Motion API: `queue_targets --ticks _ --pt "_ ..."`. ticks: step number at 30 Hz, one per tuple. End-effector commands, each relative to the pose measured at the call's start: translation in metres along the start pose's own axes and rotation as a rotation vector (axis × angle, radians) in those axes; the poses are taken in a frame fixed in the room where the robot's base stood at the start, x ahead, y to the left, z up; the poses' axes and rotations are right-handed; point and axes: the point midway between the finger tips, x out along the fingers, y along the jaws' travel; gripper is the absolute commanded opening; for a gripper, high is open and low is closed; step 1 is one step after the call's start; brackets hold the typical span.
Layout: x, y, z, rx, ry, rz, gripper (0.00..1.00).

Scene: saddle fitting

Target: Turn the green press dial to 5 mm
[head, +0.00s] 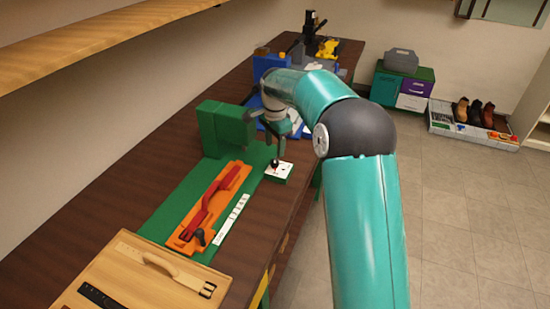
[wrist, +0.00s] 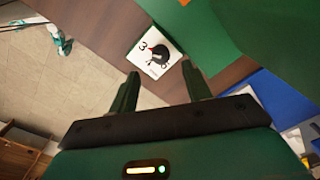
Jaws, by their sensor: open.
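The press dial is a black knob with a red mark on a white numbered plate (wrist: 141,50); a 3 shows on the plate, and other markings are too small to read. In the head view the dial (head: 275,163) sits on a small green-sided block at the bench's right edge, in front of the green press (head: 222,128). My gripper (wrist: 158,80) is open and empty, with its two dark green fingers apart. The knob lies beyond the fingertips in the wrist view, apart from them. In the head view my gripper is just above and behind the dial, partly hidden by my arm.
An orange fixture (head: 190,240) with a red strap lies on the green mat beside a white numbered scale (head: 232,215). A wooden board (head: 150,262) with straps is nearest. Blue equipment (head: 266,65) stands farther back. Tiled floor (head: 470,220) to the right is open.

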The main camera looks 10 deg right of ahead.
Motion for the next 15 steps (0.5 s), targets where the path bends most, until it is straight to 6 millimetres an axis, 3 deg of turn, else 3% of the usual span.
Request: queue_targets --ticks 7,15 --pt "0.045 0.0 -0.001 0.0 -0.002 0.001 0.49" --pt "0.062 0.0 -0.002 0.002 0.0 -0.001 0.49"
